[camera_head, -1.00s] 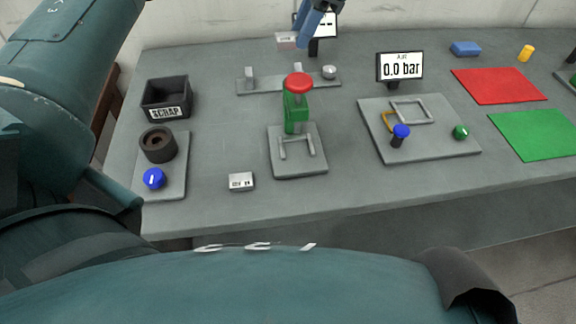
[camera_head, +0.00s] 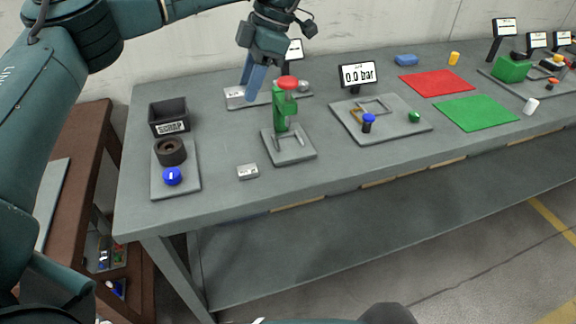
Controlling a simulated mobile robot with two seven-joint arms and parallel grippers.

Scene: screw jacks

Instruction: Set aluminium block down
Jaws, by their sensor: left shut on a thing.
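My left gripper (camera_head: 249,97) reaches down from the top with blue fingers, shut on a light grey aluminium block (camera_head: 234,97) with a dark marking. The block is at the left end of a narrow grey plate (camera_head: 268,98) at the back of the bench; I cannot tell whether it touches the plate or is just above it. The fingers hide part of the block and the plate's left end. A similar small labelled block (camera_head: 248,172) lies on the bench near the front. My right gripper is out of view.
A green press (camera_head: 280,110) with a red knob stands just right of the gripper. The black scrap bin (camera_head: 169,112) is left. A 0.0 bar display (camera_head: 358,75), a red mat (camera_head: 437,82) and a green mat (camera_head: 476,113) are right.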

